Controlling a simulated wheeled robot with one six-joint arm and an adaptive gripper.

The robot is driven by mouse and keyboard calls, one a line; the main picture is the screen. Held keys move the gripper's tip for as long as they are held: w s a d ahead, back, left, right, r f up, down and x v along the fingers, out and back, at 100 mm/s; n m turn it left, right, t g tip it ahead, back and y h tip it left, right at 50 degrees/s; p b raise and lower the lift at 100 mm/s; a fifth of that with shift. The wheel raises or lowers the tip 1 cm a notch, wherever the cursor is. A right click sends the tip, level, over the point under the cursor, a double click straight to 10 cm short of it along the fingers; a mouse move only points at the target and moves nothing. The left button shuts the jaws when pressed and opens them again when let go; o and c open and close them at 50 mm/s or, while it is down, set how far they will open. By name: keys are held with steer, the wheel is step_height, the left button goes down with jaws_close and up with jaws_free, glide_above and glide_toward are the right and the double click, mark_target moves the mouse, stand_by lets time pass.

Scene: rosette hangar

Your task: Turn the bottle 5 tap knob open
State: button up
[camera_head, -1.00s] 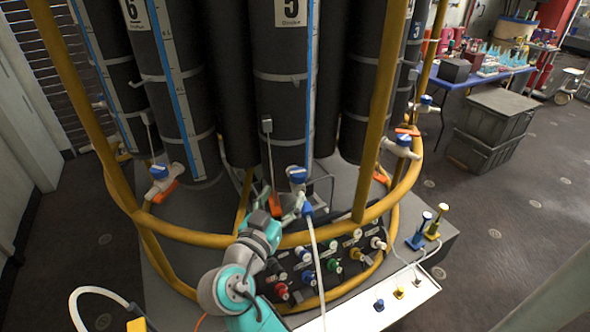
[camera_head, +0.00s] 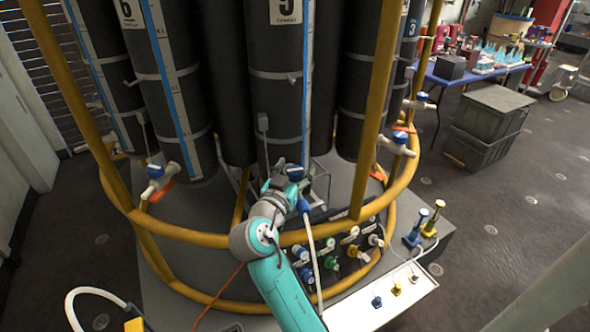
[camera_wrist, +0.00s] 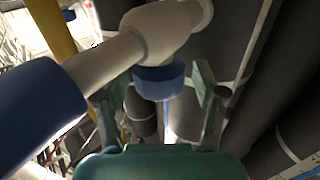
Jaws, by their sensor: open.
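Bottle 5 (camera_head: 277,110) is a tall dark cylinder with a "5" label, in the middle of the head view. At its foot is a tap with a blue knob (camera_head: 294,173), partly hidden by my gripper (camera_head: 284,182). In the wrist view, the blue tap knob (camera_wrist: 160,80) lies between the two fingers of my gripper (camera_wrist: 160,95), below the white tap body (camera_wrist: 150,35). My gripper is open around the knob. A gap shows on the right side of the knob; I cannot tell whether the left finger touches it.
A yellow tubular rail (camera_head: 215,239) rings the bottles, and my arm passes over it. A white hose (camera_head: 315,250) hangs from the tap's blue fitting (camera_wrist: 35,105). A panel of coloured connectors (camera_head: 340,255) sits below. Neighbouring taps (camera_head: 157,172) stand left and right.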

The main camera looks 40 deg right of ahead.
steer(key=c, duration=1.2)
steer(key=shift+o, duration=0.2)
steer(key=shift+s+n+t+y, duration=0.1)
steer(key=shift+n+t+y, duration=0.2)
steer(key=shift+t, duration=0.1)
steer(key=n+t+y, duration=0.2)
steer(key=t, duration=0.1)
steer(key=shift+n+t, duration=0.3)
steer(key=shift+n, duration=0.1)
steer(key=shift+d+n+t+y, duration=0.1)
steer(key=shift+n+t+y, duration=1.05)
steer(key=shift+y, duration=0.4)
steer(key=shift+n+t+y, duration=1.05)
steer(key=shift+n+y, duration=0.1)
steer(key=shift+y, duration=0.4)
steer(key=shift+n+t+y, duration=0.4)
steer(key=shift+n+y, duration=0.9)
steer(key=shift+y, duration=0.7)
steer(key=shift+n+t+y, duration=0.4)
steer(key=shift+n+y, duration=0.9)
steer(key=shift+y, duration=0.7)
steer(key=shift+n+g+y, duration=0.3)
steer(key=shift+n+y, duration=1)
steer(key=shift+y, duration=0.7)
steer(key=shift+a+y, duration=0.2)
steer(key=shift+y, duration=0.1)
